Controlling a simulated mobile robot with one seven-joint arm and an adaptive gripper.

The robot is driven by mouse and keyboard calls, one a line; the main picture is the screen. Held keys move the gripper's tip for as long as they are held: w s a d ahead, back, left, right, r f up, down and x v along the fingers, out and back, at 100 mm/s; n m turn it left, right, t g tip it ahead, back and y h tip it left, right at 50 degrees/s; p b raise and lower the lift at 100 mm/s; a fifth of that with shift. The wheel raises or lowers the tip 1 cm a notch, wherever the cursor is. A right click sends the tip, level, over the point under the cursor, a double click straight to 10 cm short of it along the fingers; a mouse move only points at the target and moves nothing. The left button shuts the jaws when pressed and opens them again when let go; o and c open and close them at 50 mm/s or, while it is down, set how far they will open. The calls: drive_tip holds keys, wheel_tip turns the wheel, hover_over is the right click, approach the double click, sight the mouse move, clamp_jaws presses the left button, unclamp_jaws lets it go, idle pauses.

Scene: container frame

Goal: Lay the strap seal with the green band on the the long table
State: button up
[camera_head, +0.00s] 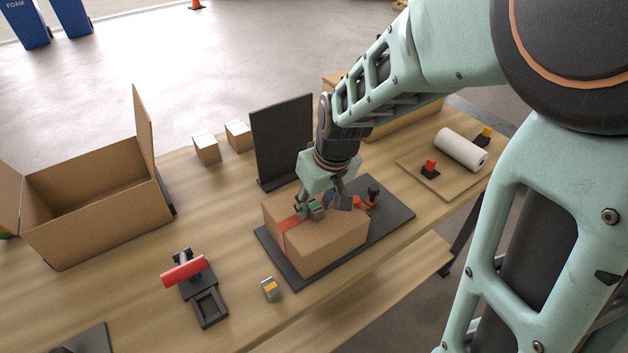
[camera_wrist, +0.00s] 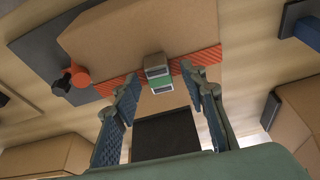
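The strap seal with the green band (camera_head: 316,211) sits on top of a closed cardboard box (camera_head: 325,242), at the orange-red strap (camera_head: 287,224). In the wrist view the seal (camera_wrist: 158,73) is a small grey metal piece with a green stripe. My gripper (camera_head: 321,203) is right above the box top, pointing down. In the wrist view its fingers (camera_wrist: 160,78) are apart, with the seal showing between the tips and a gap on each side. I cannot tell how far the tips are from the box top. The long table (camera_head: 110,285) is light wood.
A seal with a yellow band (camera_head: 270,289) lies on the table in front of the box. A red-handled strapping tool (camera_head: 195,287) is left of it. The box rests on a dark mat (camera_head: 395,216). A dark upright panel (camera_head: 282,140) and an open carton (camera_head: 100,225) stand behind and left.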

clamp_jaws()
drive_tip(key=shift+r, duration=0.1)
